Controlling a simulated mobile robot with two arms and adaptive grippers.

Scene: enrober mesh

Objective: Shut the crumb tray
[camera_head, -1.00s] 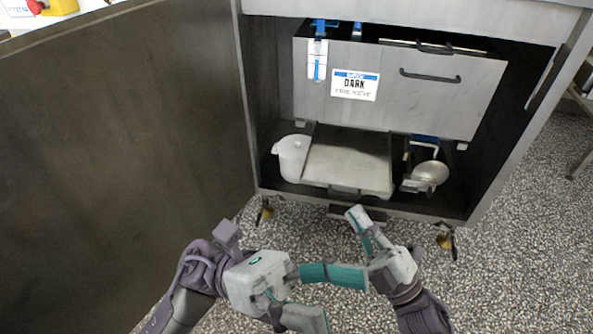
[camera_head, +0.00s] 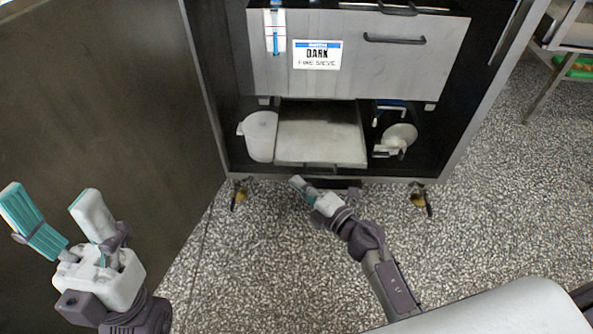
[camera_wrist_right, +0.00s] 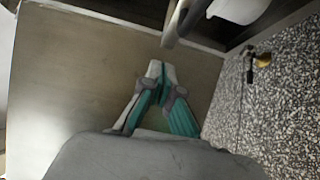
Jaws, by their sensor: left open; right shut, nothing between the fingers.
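A flat grey tray (camera_head: 318,138), which looks like the crumb tray, lies in the lower compartment of the open cabinet. Its front edge is close to the cabinet's bottom rail, and how far it sticks out is hard to tell. A dark piece (camera_head: 340,184) shows just below that rail. My right gripper (camera_head: 297,181) is shut and empty, low in front of the rail, left of the dark piece; contact cannot be told. In the right wrist view its fingertips (camera_wrist_right: 158,68) meet. My left gripper (camera_head: 52,208) is open and empty before the cabinet door, far from the tray.
The large door (camera_head: 100,110) stands open on the left. A white jug (camera_head: 261,136) stands left of the tray and a metal scoop (camera_head: 400,138) lies right of it. A labelled grey drawer (camera_head: 400,65) is above. Casters (camera_head: 239,194) stand below; speckled floor is clear at right.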

